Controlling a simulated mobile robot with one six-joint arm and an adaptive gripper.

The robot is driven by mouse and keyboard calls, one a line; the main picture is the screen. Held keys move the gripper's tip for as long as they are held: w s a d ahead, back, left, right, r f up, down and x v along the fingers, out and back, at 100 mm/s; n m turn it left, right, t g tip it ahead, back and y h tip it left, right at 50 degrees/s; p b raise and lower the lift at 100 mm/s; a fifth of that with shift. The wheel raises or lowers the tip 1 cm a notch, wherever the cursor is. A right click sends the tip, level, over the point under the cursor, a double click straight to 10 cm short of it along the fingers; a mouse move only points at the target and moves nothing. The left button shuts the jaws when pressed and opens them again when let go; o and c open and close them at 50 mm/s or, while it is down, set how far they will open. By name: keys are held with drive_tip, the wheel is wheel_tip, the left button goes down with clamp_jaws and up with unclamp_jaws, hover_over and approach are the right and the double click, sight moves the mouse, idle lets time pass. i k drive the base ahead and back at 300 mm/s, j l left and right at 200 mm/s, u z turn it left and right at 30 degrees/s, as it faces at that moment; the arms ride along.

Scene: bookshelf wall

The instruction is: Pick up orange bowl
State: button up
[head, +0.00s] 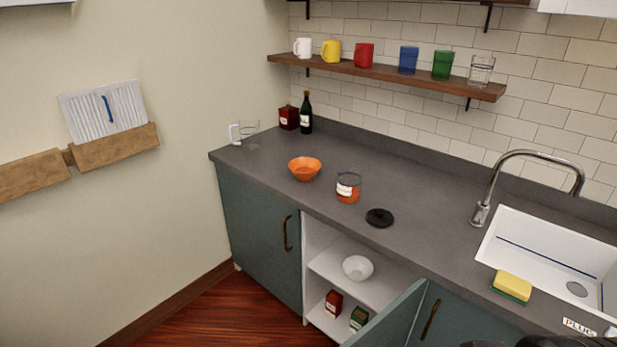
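The orange bowl (304,169) sits upright on the dark grey countertop (420,245), left of a glass jar (348,188) with orange contents and a white label. Nothing covers the bowl, and it looks empty. My gripper is not seen in the head view. Only a dark shape shows at the bottom right edge, too cut off to identify.
A black lid (379,218) lies right of the jar. A clear pitcher (248,134), red box (289,117) and dark bottle (306,113) stand behind the bowl. A sink (530,240), faucet (490,190) and sponge (512,286) are right. A cabinet door (392,318) stands open below.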

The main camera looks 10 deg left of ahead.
sight(303, 168)
drive_tip(key=i+j, duration=0.1)
drive_tip(key=j, duration=0.75)
drive_tip(key=i+j+z, duration=0.15)
drive_tip(key=j, duration=0.65)
drive_tip(key=i+j+z, duration=0.1)
drive_tip(key=i+j, duration=0.25)
drive_tip(key=i+j+z, duration=0.1)
drive_tip(key=i+j, duration=0.7)
drive_tip(key=i+j+z, duration=0.15)
drive_tip(key=i+j, duration=0.2)
drive_tip(key=j, duration=0.15)
drive_tip(key=i+j+z, duration=0.1)
drive_tip(key=i+j, duration=0.25)
drive_tip(key=i+j+z, duration=0.1)
drive_tip(key=i+j, duration=0.2)
drive_tip(key=j, duration=0.3)
